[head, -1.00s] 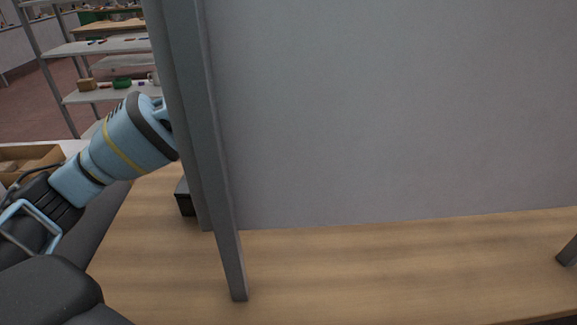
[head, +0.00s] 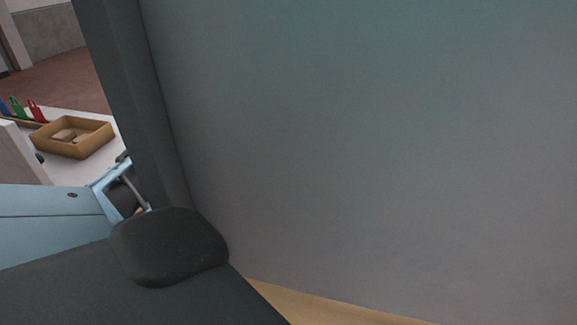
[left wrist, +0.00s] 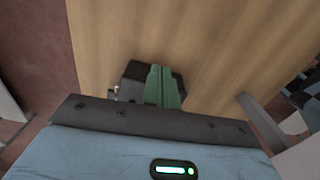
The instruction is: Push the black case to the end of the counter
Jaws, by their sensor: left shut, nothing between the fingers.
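In the left wrist view the black case (left wrist: 132,72) lies on the wooden counter (left wrist: 215,45). My left gripper (left wrist: 162,70) is shut and empty, its green fingers in front of the case and hiding its middle. I cannot tell whether the fingertips touch the case. In the head view the case and the left gripper are hidden; only a strip of the counter (head: 330,307) shows at the bottom. My right gripper is in neither view.
A large grey panel (head: 370,140) with a dark upright post (head: 150,110) fills most of the head view. A wooden tray (head: 72,152) and small coloured bottles (head: 35,111) stand on a white surface at the left. In the left wrist view the counter's left edge borders reddish floor (left wrist: 35,60).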

